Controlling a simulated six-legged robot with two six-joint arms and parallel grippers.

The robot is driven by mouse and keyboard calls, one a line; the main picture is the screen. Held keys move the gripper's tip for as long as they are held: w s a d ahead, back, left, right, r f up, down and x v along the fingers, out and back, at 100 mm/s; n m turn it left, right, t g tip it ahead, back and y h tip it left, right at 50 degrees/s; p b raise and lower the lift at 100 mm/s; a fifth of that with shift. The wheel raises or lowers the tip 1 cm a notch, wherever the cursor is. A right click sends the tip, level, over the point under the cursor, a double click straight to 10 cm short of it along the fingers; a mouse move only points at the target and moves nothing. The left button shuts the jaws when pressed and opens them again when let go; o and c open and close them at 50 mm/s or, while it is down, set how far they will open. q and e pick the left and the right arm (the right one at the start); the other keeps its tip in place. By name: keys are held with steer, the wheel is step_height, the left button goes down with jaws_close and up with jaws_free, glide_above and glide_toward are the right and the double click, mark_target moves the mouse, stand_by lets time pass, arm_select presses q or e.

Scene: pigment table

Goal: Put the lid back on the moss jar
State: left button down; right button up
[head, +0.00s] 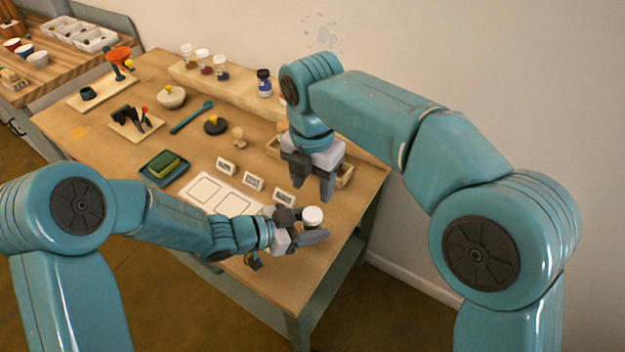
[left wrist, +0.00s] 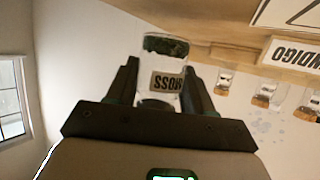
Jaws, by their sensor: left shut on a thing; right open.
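My left gripper (head: 312,232) is shut on the moss jar (left wrist: 165,62), near the table's front right corner. In the left wrist view the jar is clear glass with dark green moss and a MOSS label that appears upside down, between both fingers. In the head view a round white top (head: 312,214) shows at this gripper; I cannot tell whether it is a lid. My right gripper (head: 313,182) is open, pointing down in front of the wooden tray, with nothing visible between its fingers. No separate lid can be made out with certainty.
A wooden tray (head: 346,176) sits behind my right gripper. Small label cards (head: 253,181) and a white sheet (head: 203,190) lie left of the grippers. A green sponge dish (head: 147,178), a dark round item (head: 215,127) and a blue spoon (head: 190,117) lie farther left.

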mark_target(312, 213)
steer(key=shift+f, duration=4.05)
steer(key=c, duration=0.9)
steer(key=o, duration=1.3)
steer(key=shift+c, duration=0.2)
steer(key=shift+r, duration=0.15)
step_height(312, 213, up, 12)
